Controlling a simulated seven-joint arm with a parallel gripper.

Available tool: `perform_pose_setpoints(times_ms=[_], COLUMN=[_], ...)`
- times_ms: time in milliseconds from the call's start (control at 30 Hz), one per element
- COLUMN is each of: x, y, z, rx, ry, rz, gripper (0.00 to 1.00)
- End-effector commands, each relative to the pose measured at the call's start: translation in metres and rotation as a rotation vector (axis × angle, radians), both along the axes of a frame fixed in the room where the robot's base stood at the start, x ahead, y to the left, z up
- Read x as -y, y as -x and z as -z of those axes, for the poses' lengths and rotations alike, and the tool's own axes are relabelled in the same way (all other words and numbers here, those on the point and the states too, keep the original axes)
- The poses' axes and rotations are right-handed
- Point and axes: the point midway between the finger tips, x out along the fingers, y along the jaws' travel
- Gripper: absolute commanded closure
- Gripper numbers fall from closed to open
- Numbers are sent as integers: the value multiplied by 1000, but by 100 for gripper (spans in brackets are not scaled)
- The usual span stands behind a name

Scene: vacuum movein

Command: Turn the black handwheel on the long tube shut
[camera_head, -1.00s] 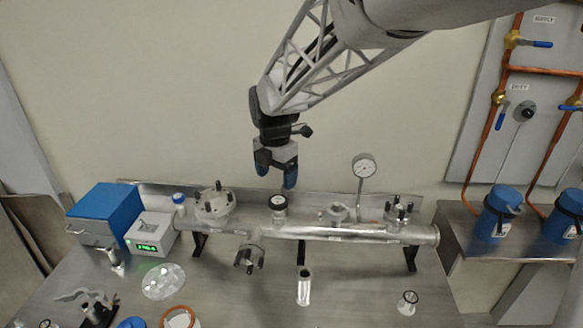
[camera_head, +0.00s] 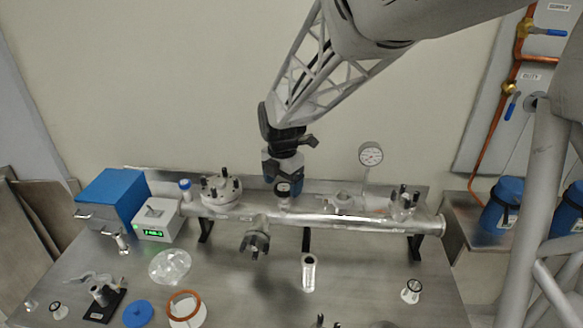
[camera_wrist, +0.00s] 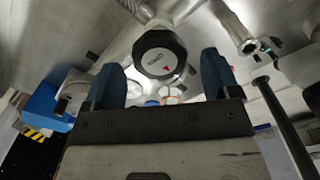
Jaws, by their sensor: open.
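The black handwheel (camera_head: 283,188) sits on a short stem on top of the long metal tube (camera_head: 365,219), left of its middle. In the wrist view the handwheel (camera_wrist: 160,53) shows as a black knob with a pale lettered face and a small red mark. My gripper (camera_head: 283,179) is directly above and close to the handwheel. In the wrist view its two blue fingers (camera_wrist: 162,76) are spread, with the handwheel between and beyond their tips. I see gaps on both sides of it. I cannot tell whether the fingers reach down around its rim.
A flanged port with upright bolts (camera_head: 221,190) stands left of the handwheel. A dial gauge (camera_head: 371,154) on a thin post and another bolted port (camera_head: 403,205) stand to the right. A blue box (camera_head: 112,198) and green-lit readout (camera_head: 156,221) are at the left. Loose parts lie in front.

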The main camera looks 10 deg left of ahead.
Motion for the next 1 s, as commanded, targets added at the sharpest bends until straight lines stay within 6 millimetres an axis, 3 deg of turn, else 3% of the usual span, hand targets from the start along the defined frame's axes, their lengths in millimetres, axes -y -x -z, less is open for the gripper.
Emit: perform_pose_setpoints(times_ms=[200,500,800,1000], x=[0,0,0,0], y=[0,0,0,0], z=[12,13,13,13], rx=[-1,-1,-1,-1], ry=[0,1,1,1], rz=[0,0,0,5], gripper=[18,18,64,67])
